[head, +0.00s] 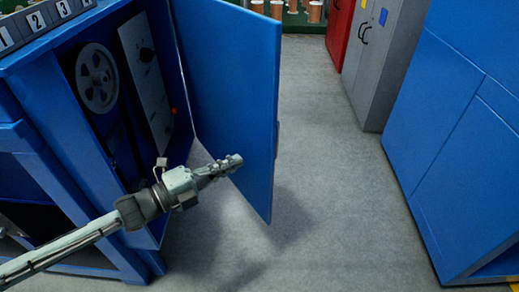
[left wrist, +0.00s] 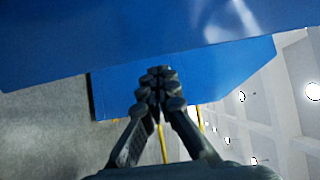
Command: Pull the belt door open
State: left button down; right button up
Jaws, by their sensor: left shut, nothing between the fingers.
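The blue belt door (head: 232,85) stands swung wide open on its hinge, out from the blue machine cabinet (head: 70,125). Inside the cabinet a grey pulley wheel (head: 97,78) and a pale panel (head: 147,85) with a dark knob show. My left gripper (head: 238,160) is shut and empty. In the head view it overlaps the lower part of the door near its free edge; I cannot tell if it touches. In the left wrist view the shut fingertips (left wrist: 160,78) point at a blue surface that crosses the top. My right gripper is not in view.
A large blue cabinet (head: 460,140) stands on the right. A grey cabinet (head: 382,60) and a red one (head: 341,30) stand further back. The grey floor (head: 320,180) between the door and the right cabinet is clear. Number tiles (head: 37,20) sit on top of the machine.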

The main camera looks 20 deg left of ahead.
aim_at(270, 145)
pick_arm(q)
jog(key=x, duration=0.7)
jog(key=shift+w+d, duration=0.2)
jog(key=shift+w, duration=0.1)
jog(key=shift+w+d, duration=0.1)
jog(key=shift+w, duration=0.05)
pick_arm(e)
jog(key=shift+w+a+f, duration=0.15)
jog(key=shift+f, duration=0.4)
pick_arm(q)
jog(key=shift+w+d, duration=0.1)
